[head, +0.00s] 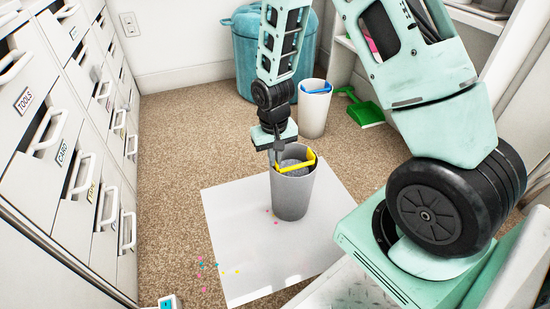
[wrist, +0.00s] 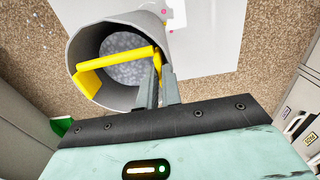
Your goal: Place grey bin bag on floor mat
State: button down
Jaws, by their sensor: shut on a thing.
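A grey bin (head: 291,197) stands upright on the white floor mat (head: 238,258). The grey bag (wrist: 122,70) shows inside it as a speckled grey mass below the rim. Its yellow strap (head: 312,158) sticks up around the bin's mouth, and the strap also shows in the wrist view (wrist: 120,57). My gripper (head: 277,160) points down at the bin's rim, with its fingers (wrist: 160,84) shut on the yellow strap. The lower part of the bag is hidden by the bin wall.
Small coloured scraps (head: 208,266) lie on the mat and carpet at left. A white bin with a blue strap (head: 313,108), a teal round container (head: 245,52) and a green dustpan (head: 362,110) stand behind. Drawers (head: 75,140) line the left side.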

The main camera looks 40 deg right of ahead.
jog(key=c, duration=1.6)
grip_release()
jog(key=shift+f, duration=0.1)
notch_tip(320, 180, up, 12)
jog(key=p, duration=0.8)
jog(key=s+a+r+n+y, duration=0.1)
jog(key=s+a+r+n, duration=0.35)
jog(key=a+r, duration=0.55)
jog(key=s+a+r+n, duration=0.2)
jog(key=s+a, duration=0.1)
jog(key=s, duration=0.2)
jog(key=s+a+r+n, duration=0.2)
jog(key=s+a, duration=0.2)
jog(key=s, duration=0.2)
jog(key=s+a+r+n, duration=0.2)
jog(key=s+a, duration=0.1)
jog(key=s, duration=0.3)
jog(key=shift+a, duration=0.35)
